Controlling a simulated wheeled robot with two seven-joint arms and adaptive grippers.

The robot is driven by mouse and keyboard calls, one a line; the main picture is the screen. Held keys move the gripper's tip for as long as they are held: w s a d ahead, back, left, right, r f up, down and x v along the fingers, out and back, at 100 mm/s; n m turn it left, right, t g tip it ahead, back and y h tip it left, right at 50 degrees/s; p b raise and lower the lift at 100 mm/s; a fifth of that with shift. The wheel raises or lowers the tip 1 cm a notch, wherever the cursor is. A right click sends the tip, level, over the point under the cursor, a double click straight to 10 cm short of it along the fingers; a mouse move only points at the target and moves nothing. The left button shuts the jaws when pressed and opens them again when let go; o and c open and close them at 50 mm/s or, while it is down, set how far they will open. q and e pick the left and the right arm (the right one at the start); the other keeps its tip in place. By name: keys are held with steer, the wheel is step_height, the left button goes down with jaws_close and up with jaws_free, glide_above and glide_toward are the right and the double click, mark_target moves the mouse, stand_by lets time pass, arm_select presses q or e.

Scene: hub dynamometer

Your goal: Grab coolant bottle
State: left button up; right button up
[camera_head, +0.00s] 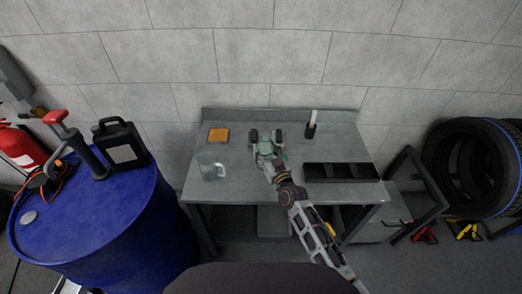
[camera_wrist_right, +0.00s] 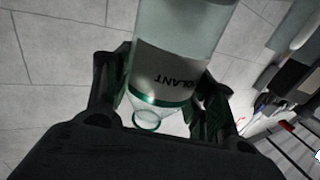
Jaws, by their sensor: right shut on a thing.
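The coolant bottle (camera_wrist_right: 178,65) is clear with a white label reading "OLANT" upside down and a green band near its narrow end. In the right wrist view it lies between the two fingers of my right gripper (camera_wrist_right: 165,95), which is shut on it. The bottle's far end runs out of the top of that view. In the head view my right gripper (camera_head: 266,138) is over the middle of the grey table (camera_head: 240,188). There the bottle is hard to tell apart from the gripper. My left gripper is not in view.
A glass mug (camera_head: 208,168) and an orange sponge-like block (camera_head: 218,135) are left on the table. A black divided tray (camera_head: 340,173) and a dark holder with a white piece (camera_head: 311,125) are right. A blue barrel (camera_head: 100,220) with a black jug (camera_head: 121,146) stands left.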

steer(key=shift+r+p, duration=0.75)
steer(key=shift+r, duration=0.25)
